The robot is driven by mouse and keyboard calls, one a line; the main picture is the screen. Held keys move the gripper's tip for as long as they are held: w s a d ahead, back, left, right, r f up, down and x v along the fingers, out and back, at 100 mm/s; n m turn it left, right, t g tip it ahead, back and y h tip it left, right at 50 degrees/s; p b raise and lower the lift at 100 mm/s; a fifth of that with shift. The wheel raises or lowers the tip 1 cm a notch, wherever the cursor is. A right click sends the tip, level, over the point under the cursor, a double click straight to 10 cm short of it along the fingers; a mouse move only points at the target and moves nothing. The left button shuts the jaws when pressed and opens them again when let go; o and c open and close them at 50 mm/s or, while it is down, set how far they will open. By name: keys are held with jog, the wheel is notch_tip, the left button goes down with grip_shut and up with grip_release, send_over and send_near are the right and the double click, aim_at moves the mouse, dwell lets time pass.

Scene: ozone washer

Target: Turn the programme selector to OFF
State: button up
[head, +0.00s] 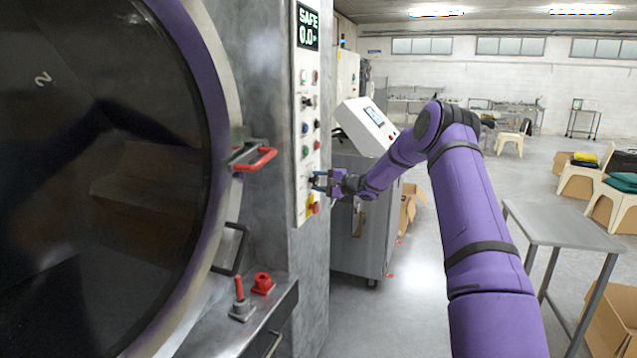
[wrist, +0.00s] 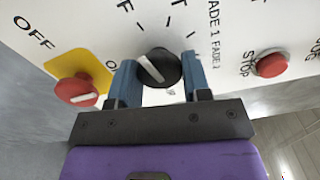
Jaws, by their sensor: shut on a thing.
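The programme selector (wrist: 160,68) is a round black knob with a white pointer line, on a white panel (wrist: 220,15). In the wrist view its pointer slants toward the upper left. My gripper (wrist: 158,60) has its blue fingers on both sides of the knob, shut on it. In the head view my gripper (head: 320,181) is at the lower part of the control panel (head: 308,130), and it hides the selector there. Lettering around the knob is partly cut off or covered; "FADE 1" and "FADE 2" read to its right.
A red rotary switch on a yellow plate (wrist: 77,88) sits left of my gripper, with "OFF" printed above it. A red STOP button (wrist: 271,65) is to the right. The round door (head: 100,170) has a red handle (head: 255,159). A steel table (head: 565,225) stands right.

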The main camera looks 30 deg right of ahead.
jog(key=shift+f, duration=0.1)
dwell(0.3)
jog(key=o, duration=0.9)
jog(key=shift+d, duration=0.1)
jog(key=v, duration=1)
jog(key=shift+s+d, duration=0.25)
jog(key=shift+s, duration=0.1)
jog(key=shift+a, duration=0.1)
